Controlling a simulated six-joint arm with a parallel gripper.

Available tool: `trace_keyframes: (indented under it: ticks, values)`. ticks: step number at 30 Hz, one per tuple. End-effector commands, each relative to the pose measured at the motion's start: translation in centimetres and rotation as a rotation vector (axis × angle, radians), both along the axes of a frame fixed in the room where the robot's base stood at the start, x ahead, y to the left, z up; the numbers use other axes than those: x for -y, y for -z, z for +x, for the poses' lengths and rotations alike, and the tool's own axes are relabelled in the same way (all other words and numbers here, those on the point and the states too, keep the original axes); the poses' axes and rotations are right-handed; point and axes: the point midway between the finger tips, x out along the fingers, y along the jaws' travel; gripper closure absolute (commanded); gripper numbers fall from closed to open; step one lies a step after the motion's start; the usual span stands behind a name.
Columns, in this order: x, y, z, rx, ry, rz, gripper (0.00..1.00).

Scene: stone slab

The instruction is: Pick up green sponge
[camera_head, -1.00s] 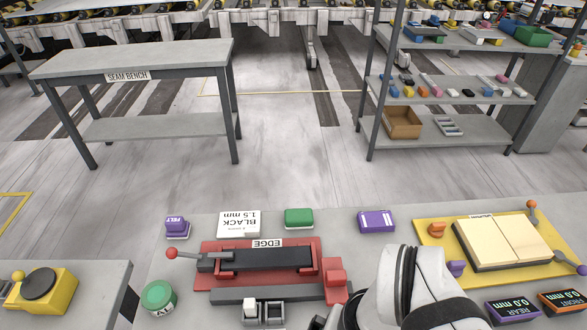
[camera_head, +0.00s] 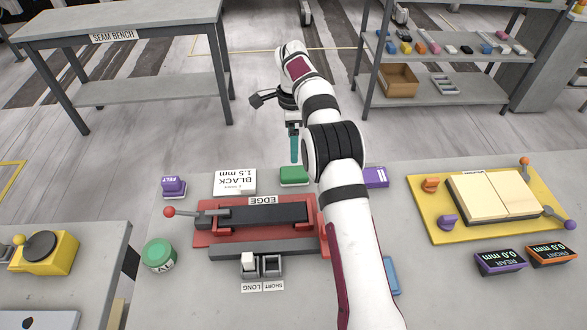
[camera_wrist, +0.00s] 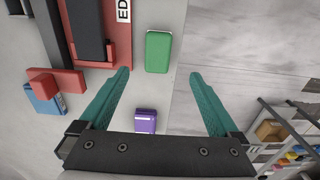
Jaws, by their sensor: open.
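The green sponge (camera_head: 293,175) lies on the grey slab near its far edge, behind the red EDGE fixture (camera_head: 203,238). In the wrist view the green sponge (camera_wrist: 158,52) is beyond the fingertips, a little left of the middle of the gap. My gripper (camera_wrist: 160,75) is open, with its two teal fingers spread wide and nothing between the tips. In the head view my gripper (camera_head: 294,160) is above the far edge of the slab, near the sponge. My arm hides part of the slab to the right of the sponge.
A purple block (camera_head: 376,177) lies right of the sponge, partly behind my arm. In the wrist view this purple block (camera_wrist: 146,120) shows near the gripper base. A white BLACK 1.5 mm box (camera_head: 235,182) and a purple FELT block (camera_head: 173,186) lie to the left.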

Motion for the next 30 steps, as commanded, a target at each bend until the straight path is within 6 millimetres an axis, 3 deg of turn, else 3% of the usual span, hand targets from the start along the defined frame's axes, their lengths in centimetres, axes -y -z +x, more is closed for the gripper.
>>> trace_keyframes:
  ticks: [4,16,25,30]
  values:
    - [0.0,4.3,-0.1,-0.004,-0.001,0.0,0.03]
    - [0.4,11.1,-0.5,0.0,-0.001,0.001,0.03]
    - [0.4,12.0,-0.4,0.004,-0.001,0.0,0.03]
    - [0.4,12.0,-0.4,0.003,-0.001,0.0,0.33]
